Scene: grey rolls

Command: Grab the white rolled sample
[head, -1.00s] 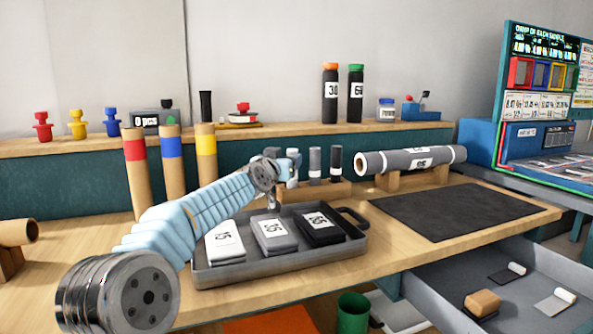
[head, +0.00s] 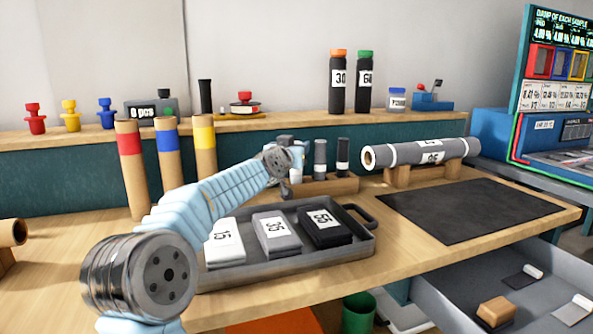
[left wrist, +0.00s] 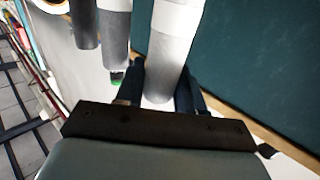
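The white rolled sample (left wrist: 178,45) shows as a pale upright roll in the left wrist view. My left gripper (left wrist: 161,82) has one dark finger on each side of it, with no clear gap, and looks shut on it near one end. In the head view my left gripper (head: 292,158) is at the left end of the small wooden rack (head: 335,185) and mostly hides the white roll. A mid-grey roll (head: 320,158) and a dark roll (head: 343,157) stand upright beside it. My right gripper is not in view.
A grey tray (head: 290,276) with numbered folded samples lies below my left arm. A large grey roll (head: 405,154) rests on wooden supports to the right, behind a dark mat (head: 470,211). Tall tubes (head: 169,155) with coloured bands stand left. Open drawer (head: 450,290) at lower right.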

